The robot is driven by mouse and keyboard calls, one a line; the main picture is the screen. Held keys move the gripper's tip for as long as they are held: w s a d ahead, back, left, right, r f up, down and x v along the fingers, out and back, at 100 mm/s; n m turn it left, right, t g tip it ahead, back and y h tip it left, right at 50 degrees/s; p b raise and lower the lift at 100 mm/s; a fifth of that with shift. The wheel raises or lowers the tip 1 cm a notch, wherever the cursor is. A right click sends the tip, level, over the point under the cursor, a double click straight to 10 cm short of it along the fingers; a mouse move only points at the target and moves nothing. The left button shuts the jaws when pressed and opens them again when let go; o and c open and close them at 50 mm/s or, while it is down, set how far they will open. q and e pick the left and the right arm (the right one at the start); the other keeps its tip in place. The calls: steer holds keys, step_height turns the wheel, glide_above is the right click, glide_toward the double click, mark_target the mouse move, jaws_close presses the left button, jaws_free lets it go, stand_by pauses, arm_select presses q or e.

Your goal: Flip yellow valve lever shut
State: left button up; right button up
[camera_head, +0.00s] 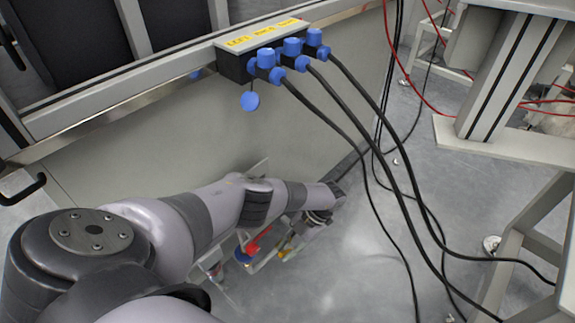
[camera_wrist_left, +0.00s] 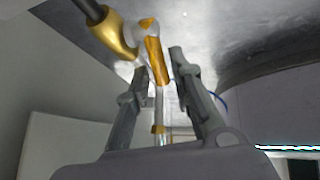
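The yellow valve lever (camera_wrist_left: 153,62) shows in the left wrist view, on a pale metal fitting between my two finger tips. In the head view, a small yellow part (camera_head: 286,244) shows low under my left wrist, mostly hidden by the arm. My left gripper (camera_wrist_left: 161,62) has its fingers apart, one on each side of the lever; a gap shows to the right finger, and contact on the left is unclear. It also shows small in the head view (camera_head: 298,236), partly hidden. My right gripper is not in view.
A red lever (camera_head: 258,240) with a blue part sits left of the yellow one. A gold fitting (camera_wrist_left: 117,36) with a dark hose is close by. A labelled box with blue plugs (camera_head: 238,62) is above; black cables (camera_head: 378,165) hang to the right.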

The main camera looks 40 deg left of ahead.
arm_select(q)
steer(key=shift+w+r, duration=0.1)
steer(key=v, duration=1.1)
steer(key=shift+w+d+r, duration=0.2)
steer(key=shift+r, duration=0.1)
steer(key=shift+o, duration=0.4)
